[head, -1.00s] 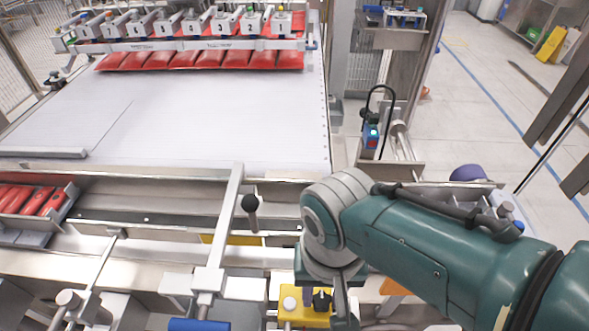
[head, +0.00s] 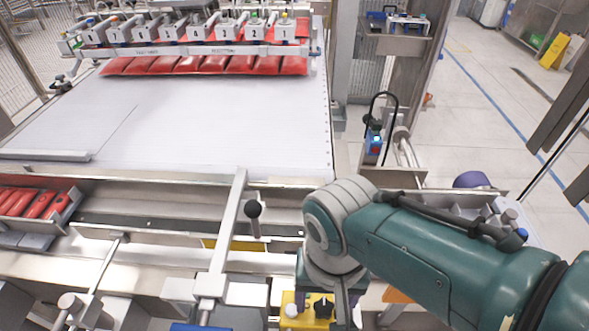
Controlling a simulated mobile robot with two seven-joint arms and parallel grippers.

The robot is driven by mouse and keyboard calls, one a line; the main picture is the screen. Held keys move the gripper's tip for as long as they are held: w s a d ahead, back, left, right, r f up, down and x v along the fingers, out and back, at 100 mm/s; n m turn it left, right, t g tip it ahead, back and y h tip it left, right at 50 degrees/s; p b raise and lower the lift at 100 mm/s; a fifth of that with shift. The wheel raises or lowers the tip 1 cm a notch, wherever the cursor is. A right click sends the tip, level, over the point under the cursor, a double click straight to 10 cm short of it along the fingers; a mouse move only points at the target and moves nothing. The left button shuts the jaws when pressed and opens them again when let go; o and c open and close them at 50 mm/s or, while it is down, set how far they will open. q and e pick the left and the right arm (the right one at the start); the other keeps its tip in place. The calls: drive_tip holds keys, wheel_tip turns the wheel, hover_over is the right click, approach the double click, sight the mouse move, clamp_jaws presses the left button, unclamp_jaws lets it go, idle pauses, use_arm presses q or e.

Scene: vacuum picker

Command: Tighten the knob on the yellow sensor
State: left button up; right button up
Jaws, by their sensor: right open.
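The yellow sensor (head: 303,298) is at the bottom edge of the head view, with its lower part cut off. A black knob (head: 323,307) and a white round knob (head: 291,310) are on it. My right gripper (head: 324,294) points down over the sensor, with one finger at each side of the black knob. It is open; whether a finger touches the knob I cannot tell. My right wrist hides part of the sensor's surroundings. My left gripper is not in view.
A metal bar with a black ball-ended lever (head: 254,209) stands left of my right arm. A white conveyor (head: 190,125) lies behind, with red packs (head: 205,65) under a row of numbered suction heads. A tray of red packs (head: 38,205) is at the left.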

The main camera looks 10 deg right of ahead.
sight(323, 306)
drive_tip(key=shift+r+p, duration=0.35)
drive_tip(key=shift+r, duration=0.05)
wheel_tip(323, 306, up, 9)
drive_tip(key=p, duration=0.4)
